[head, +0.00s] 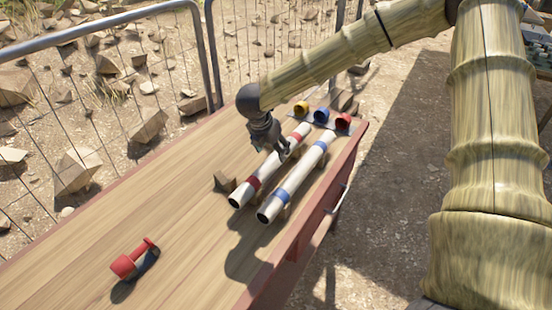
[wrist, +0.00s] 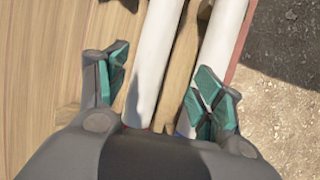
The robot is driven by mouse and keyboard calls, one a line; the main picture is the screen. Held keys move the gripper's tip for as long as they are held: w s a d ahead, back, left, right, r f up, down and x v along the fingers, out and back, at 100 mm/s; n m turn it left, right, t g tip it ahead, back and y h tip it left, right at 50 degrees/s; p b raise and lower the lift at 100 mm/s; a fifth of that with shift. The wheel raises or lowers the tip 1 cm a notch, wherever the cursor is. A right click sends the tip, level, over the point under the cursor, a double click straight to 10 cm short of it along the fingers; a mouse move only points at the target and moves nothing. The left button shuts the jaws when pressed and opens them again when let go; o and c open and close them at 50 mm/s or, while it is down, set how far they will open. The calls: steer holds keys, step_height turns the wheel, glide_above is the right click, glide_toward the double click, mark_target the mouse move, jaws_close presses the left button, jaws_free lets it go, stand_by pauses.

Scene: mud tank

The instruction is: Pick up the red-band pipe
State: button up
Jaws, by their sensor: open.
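The red-band pipe (head: 247,190) is a white tube with red bands, lying on the wooden bench beside a parallel white pipe with blue bands (head: 284,189). My gripper (head: 282,151) is over the middle of the red-band pipe in the head view and hides part of it. In the wrist view, my gripper (wrist: 158,95) is open, with teal finger pads apart. The white red-band pipe (wrist: 153,62) runs between the fingers, and the blue-band pipe (wrist: 222,42) runs by the right finger. I cannot tell whether the fingers touch either pipe.
The bench (head: 150,210) has free room at left. A red tool-like object (head: 132,260) lies at its near end. A wooden block (head: 224,182) is left of the red-band pipe. A wire fence (head: 110,100) runs behind.

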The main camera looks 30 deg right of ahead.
mark_target(274, 157)
steer(key=w+f, duration=0.1)
steer(key=f, duration=0.1)
steer(key=w+f, duration=0.1)
steer(key=shift+w+d+f, duration=0.25)
steer(key=shift+w+f, duration=0.05)
steer(key=shift+w, duration=0.05)
steer(key=shift+s+d+f+p, duration=0.4)
steer(key=shift+p, duration=0.15)
steer(key=x, duration=0.3)
steer(key=shift+w+f+p, duration=0.15)
steer(key=shift+f+p, duration=0.05)
steer(key=shift+p, duration=0.1)
steer(key=shift+r, duration=0.15)
steer(key=c, duration=1.3)
